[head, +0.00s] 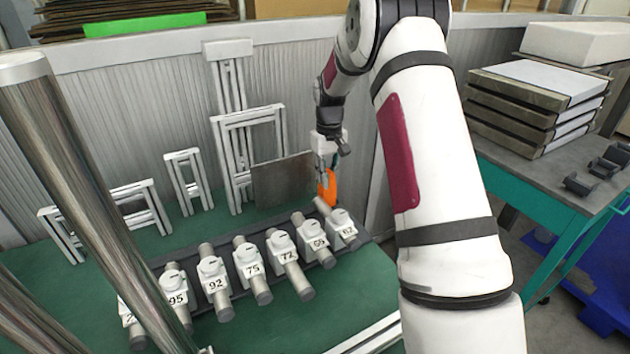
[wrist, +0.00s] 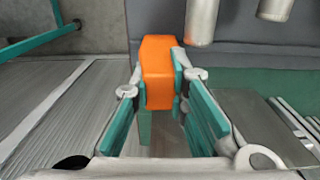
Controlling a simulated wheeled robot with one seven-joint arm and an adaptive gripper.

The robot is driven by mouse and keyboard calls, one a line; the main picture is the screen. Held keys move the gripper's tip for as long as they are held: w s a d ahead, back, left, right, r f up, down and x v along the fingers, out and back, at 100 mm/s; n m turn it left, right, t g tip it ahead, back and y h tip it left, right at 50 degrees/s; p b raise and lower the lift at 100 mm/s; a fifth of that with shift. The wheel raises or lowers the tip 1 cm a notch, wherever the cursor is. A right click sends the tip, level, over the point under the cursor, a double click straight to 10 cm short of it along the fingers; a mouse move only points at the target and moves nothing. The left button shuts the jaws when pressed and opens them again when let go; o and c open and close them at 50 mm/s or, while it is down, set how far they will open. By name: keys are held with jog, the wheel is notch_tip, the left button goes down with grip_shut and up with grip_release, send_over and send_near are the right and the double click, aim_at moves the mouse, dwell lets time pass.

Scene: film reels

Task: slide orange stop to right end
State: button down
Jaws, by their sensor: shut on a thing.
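The orange stop (head: 327,186) is at the right end of the row of numbered clamps in the head view, beside the clamp marked 62 (head: 340,224). In the wrist view the orange stop (wrist: 158,70) sits between the two teal fingers of my gripper (wrist: 160,90). The gripper is shut on it, with a finger against each side. In the head view my gripper (head: 327,170) reaches down to the stop from above, partly hidden by its own wrist. What the stop rests on is hidden in both views.
Several numbered clamps, such as 75 (head: 252,262), stand along a dark rail on the green bench (head: 270,325). A grey plate (head: 284,180) and white frames (head: 250,135) stand behind, near the ribbed wall. A stack of boxes (head: 540,100) is on the right table.

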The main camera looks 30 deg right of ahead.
jog(key=shift+d, duration=1.45)
jog(key=c, duration=1.6)
grip_release()
jog(key=shift+d, duration=0.15)
jog(key=shift+o, duration=0.2)
notch_tip(320, 180, up, 12)
jog(key=shift+r, duration=0.1)
